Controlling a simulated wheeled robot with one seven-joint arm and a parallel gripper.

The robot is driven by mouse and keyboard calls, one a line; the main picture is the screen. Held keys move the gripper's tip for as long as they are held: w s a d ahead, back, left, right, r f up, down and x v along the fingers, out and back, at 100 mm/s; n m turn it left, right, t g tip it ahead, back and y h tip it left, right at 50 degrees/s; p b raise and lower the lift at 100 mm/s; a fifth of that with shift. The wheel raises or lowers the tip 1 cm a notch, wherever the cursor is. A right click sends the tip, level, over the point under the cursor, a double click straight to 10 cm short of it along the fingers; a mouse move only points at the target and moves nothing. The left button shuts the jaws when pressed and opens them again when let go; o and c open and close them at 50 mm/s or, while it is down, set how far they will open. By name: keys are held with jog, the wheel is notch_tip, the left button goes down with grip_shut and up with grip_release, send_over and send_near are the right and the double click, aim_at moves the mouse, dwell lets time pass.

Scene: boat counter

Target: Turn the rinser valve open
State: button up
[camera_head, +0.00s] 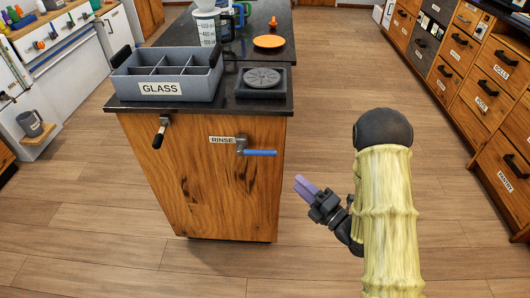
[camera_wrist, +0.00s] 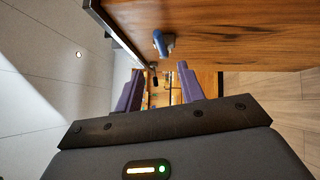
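The rinser valve (camera_head: 241,146) is on the wooden end panel of the counter, beside a label reading RINSE. Its blue lever (camera_head: 260,153) lies level and points right. The blue lever also shows in the wrist view (camera_wrist: 159,43), on the wood above the fingers. My gripper (camera_head: 302,186) is in front of the panel, to the right of and below the lever, apart from it. Its purple fingers (camera_wrist: 160,92) are spread with a gap between them, and nothing is held.
A black-handled lever (camera_head: 159,134) is on the same panel to the left. On the countertop are a grey divided box (camera_head: 161,89) labelled GLASS, a dark square rinser plate (camera_head: 262,79) and an orange disc (camera_head: 269,42). The floor around the panel is clear.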

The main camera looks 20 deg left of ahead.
aim_at(265, 153)
jog(key=x, duration=1.5)
jog(key=shift+w+a+r+p, duration=0.1)
jog(key=shift+w+a+p, duration=0.1)
jog(key=shift+p, duration=0.2)
jog(key=shift+s, duration=0.1)
grip_shut()
